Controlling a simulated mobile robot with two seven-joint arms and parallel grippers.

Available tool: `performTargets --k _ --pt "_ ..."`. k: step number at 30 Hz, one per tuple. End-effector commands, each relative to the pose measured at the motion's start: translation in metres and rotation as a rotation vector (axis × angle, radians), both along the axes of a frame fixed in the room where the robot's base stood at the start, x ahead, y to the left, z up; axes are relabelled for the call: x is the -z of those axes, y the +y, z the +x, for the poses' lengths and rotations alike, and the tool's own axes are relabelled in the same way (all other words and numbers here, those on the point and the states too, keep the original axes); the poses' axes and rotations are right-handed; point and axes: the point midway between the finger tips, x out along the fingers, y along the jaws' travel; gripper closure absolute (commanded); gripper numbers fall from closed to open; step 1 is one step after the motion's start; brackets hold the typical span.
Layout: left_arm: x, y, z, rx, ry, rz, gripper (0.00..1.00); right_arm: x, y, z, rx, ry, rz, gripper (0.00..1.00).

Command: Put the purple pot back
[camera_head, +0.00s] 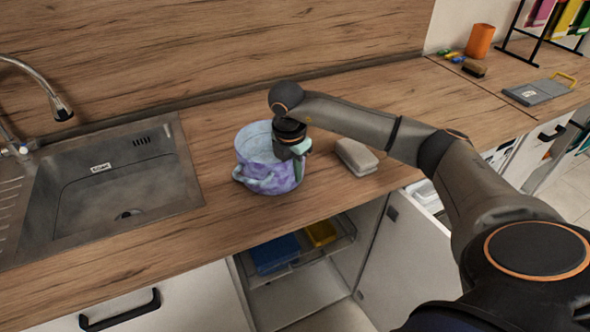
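The purple pot (268,177), a round vessel mottled lilac and pale blue, stands upright on the wooden counter to the right of the sink. A small handle shows at its lower left side. My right gripper (297,152) points down at the pot's right rim and overlaps it in the picture. Its fingers are small and partly hidden, so I cannot tell whether they are closed on the rim or a handle. My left gripper is not in view.
A beige block (356,157) lies on the counter just right of the pot. The steel sink (125,190) and tap (42,88) are at left. Below the counter an open cabinet (300,285) holds a blue box (275,254) and a yellow box (320,233); its door (405,255) stands open.

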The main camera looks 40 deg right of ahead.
Motion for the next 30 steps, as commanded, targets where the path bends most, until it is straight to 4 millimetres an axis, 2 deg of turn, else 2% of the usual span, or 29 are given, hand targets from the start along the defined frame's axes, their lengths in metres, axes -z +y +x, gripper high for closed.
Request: performTargets --k 6,15,25,30 --pt "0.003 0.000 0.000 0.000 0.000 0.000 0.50 0.002 0.000 0.001 0.000 -0.005 0.001 1.00" --pt "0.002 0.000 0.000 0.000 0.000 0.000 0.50 0.003 0.000 0.000 0.000 0.001 0.000 0.67" --pt "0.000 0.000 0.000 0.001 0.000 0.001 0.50 -0.003 0.001 0.000 0.000 -0.001 0.000 0.67" --pt "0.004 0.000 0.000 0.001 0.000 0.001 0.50 -0.030 0.005 -0.001 -0.001 -0.005 0.001 0.67"
